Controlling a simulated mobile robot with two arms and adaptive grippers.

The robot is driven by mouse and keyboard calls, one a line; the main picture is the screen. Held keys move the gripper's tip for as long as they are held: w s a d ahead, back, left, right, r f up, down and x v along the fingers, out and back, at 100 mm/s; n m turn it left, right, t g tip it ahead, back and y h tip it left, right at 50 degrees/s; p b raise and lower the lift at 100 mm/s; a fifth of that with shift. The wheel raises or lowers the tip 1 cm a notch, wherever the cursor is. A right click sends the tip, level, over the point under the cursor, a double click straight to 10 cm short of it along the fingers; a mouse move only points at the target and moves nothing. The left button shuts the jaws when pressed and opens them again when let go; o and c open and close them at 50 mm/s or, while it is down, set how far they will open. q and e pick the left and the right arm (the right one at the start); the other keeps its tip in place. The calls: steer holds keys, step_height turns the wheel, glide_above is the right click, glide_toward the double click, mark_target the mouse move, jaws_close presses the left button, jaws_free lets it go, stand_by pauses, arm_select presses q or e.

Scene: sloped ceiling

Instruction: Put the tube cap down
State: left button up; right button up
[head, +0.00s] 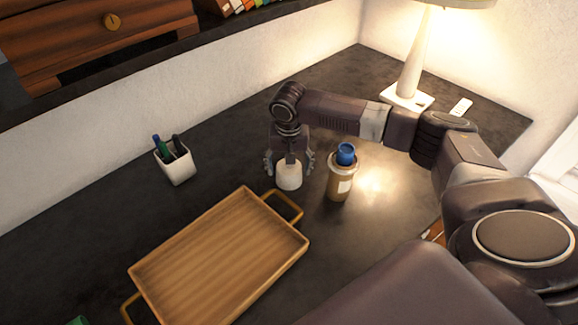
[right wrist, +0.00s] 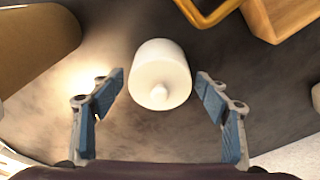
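The white tube cap (head: 289,177) stands on the dark desk, left of a brown tube (head: 340,187) with a blue item (head: 345,153) in its open top. My right gripper (head: 289,163) points down over the cap. In the right wrist view, the cap (right wrist: 160,72) has a small knob and lies between and just beyond the spread fingertips (right wrist: 160,80). Gaps show on both sides, so the gripper is open and not touching it. The brown tube (right wrist: 38,42) is partly cut off at the upper left there. My left gripper is not in view.
A wooden tray (head: 215,260) with brass handles lies in front and left of the cap. A white pen cup (head: 176,165) stands further left. A lamp (head: 412,75) stands at the back right. Bare desk lies between the pen cup and my right gripper.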

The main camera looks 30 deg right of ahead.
mark_target(289, 171)
steer(key=shift+r, duration=0.1)
steer(key=shift+d+r+b, duration=0.1)
steer(key=shift+r+b, duration=0.15)
steer(key=shift+b, duration=0.05)
step_height(289, 171, up, 12)
steer(key=s+a, duration=0.1)
steer(key=shift+s+b, duration=0.25)
steer(key=shift+b, duration=0.1)
